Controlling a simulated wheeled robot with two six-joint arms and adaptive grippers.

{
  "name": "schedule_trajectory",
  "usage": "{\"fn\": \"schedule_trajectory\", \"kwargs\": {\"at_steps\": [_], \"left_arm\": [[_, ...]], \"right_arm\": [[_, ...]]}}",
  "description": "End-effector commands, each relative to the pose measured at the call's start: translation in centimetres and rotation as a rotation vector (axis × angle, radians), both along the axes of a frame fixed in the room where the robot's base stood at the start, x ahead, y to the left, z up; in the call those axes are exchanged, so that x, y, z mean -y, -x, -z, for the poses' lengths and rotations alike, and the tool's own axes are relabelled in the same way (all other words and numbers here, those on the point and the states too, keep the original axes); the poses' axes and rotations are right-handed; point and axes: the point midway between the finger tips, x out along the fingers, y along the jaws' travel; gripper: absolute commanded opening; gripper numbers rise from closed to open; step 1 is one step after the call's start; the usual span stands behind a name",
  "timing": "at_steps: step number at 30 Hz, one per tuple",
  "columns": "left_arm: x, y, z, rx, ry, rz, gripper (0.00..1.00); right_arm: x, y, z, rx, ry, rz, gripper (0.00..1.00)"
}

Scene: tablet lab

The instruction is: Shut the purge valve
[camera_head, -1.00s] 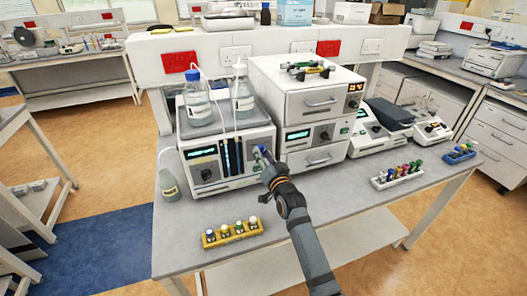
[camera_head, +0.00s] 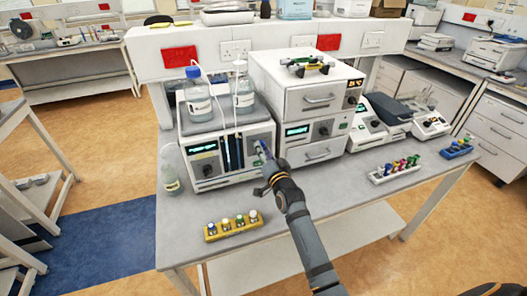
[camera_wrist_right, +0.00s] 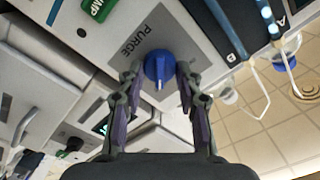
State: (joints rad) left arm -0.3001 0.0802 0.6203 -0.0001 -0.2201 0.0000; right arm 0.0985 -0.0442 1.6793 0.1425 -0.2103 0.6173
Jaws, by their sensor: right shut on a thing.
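The purge valve is a round blue knob (camera_wrist_right: 158,68) on a pale panel marked PURGE in the wrist view. A ridge with a pale line on it points down the picture, towards my palm. My right gripper (camera_wrist_right: 158,78) has its two fingers on either side of the knob, closed on it. In the head view the right gripper (camera_head: 266,153) reaches the front of the pump unit (camera_head: 218,182), at its right side, and mostly hides the knob. My left gripper does not show.
Two bottles (camera_head: 198,97) with tubing stand on the pump unit. Stacked white modules (camera_head: 310,102) stand to its right. A yellow vial rack (camera_head: 232,229) lies in front and a white rack (camera_head: 394,172) lies to the right. A small bottle (camera_head: 170,178) stands at the left.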

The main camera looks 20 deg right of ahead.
Motion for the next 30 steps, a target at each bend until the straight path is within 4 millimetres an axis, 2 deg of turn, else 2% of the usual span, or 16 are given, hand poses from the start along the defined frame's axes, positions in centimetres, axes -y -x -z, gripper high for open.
{"fn": "schedule_trajectory", "kwargs": {"at_steps": [1, 5, 13, 16, 19, 27, 30], "left_arm": [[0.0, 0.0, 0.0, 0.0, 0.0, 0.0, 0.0], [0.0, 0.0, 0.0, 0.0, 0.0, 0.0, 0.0], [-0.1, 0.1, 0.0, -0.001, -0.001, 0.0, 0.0], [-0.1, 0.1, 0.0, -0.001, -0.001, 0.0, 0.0], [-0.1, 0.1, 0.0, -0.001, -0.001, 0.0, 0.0], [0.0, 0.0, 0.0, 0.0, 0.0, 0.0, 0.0], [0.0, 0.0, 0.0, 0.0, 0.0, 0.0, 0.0]], "right_arm": [[0.0, 0.0, -0.1, 0.003, -0.001, 0.0, 0.39], [0.0, 0.0, -0.1, 0.001, -0.001, 0.0, 0.57], [0.0, 0.0, 0.0, 0.0, 0.0, 0.0, 0.58], [0.0, 0.6, 0.1, -0.001, 0.0, 0.0, 0.58], [0.1, 2.2, 0.1, -0.002, -0.001, 0.001, 0.58], [0.3, 8.8, 0.1, -0.002, -0.001, 0.001, 0.58], [0.4, 10.5, 0.1, -0.001, -0.001, 0.0, 0.58]]}}
